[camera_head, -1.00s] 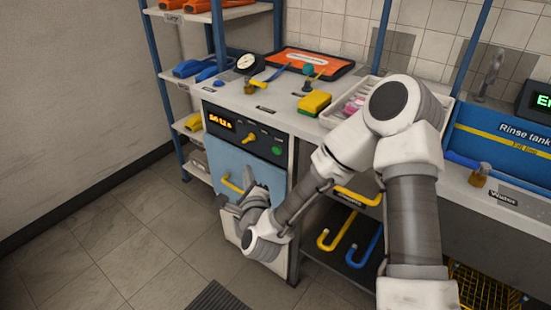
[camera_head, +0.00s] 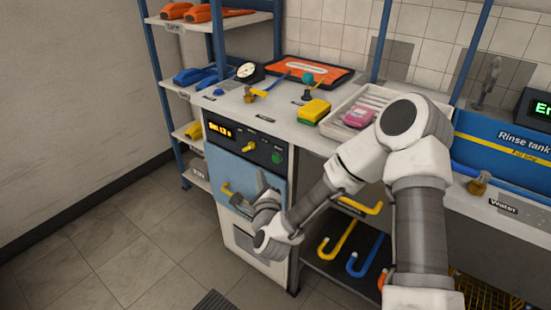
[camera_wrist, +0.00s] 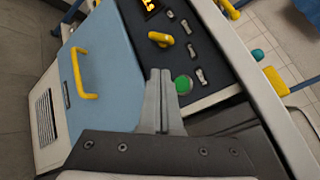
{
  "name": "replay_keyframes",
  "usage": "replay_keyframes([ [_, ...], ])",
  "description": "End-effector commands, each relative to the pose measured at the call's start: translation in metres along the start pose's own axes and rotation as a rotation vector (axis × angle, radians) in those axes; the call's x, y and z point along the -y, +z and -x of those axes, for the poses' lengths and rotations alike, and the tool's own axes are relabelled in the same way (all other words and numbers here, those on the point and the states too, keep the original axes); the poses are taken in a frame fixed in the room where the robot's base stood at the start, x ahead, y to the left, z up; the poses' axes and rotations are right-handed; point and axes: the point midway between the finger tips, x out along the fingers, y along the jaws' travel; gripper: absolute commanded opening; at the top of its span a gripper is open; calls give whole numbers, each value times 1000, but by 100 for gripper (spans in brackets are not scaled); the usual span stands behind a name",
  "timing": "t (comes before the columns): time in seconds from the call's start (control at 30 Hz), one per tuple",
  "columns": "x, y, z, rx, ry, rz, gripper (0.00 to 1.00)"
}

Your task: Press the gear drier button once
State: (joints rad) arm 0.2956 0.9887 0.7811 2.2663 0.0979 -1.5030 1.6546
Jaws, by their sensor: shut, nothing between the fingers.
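The gear drier (camera_head: 262,270) is a white cabinet with a blue door (camera_head: 232,168) and a dark control panel. Its round green button (camera_head: 276,158) is at the right end of the panel, and also shows in the wrist view (camera_wrist: 183,85). My gripper (camera_head: 260,174) is shut and empty in front of the door, just below the panel. In the wrist view, my shut fingertips (camera_wrist: 160,72) appear just left of the button and partly overlap the panel. Whether they touch the panel cannot be told.
The panel also holds a lit display (camera_head: 219,129), a yellow knob (camera_head: 249,147) and small labels. A yellow door handle (camera_wrist: 86,78) sticks out from the blue door. Above, the counter holds a yellow-green sponge (camera_head: 313,111) and a white tray (camera_head: 334,121). Yellow and blue hooks hang at right.

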Motion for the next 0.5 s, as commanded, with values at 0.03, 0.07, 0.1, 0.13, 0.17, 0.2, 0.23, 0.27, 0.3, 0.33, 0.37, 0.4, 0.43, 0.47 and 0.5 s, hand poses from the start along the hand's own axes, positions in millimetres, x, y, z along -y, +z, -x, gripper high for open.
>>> replay_keyframes([
  [0.03,5,-3,-5,-1,-2,0,0],
  [0.07,7,-6,-8,-2,-2,1,0],
  [0.1,10,-9,-12,-3,-1,1,0],
  [0.13,11,-11,-14,-2,-2,0,0],
  [0.17,12,-13,-17,-1,-2,0,0],
  [0.2,14,-15,-20,-1,-1,0,0],
  [0.23,15,-17,-22,-1,-1,-1,0],
  [0.27,17,-18,-24,-1,-1,-1,0],
  [0.3,18,-19,-26,-1,-1,-1,0],
  [0.33,19,-20,-27,0,0,-1,0],
  [0.37,20,-21,-28,0,0,0,0],
  [0.4,21,-22,-29,0,0,0,0],
  [0.43,22,-22,-30,1,0,0,0],
  [0.47,22,-22,-30,1,0,0,0],
  [0.5,22,-22,-31,1,1,0,0],
])
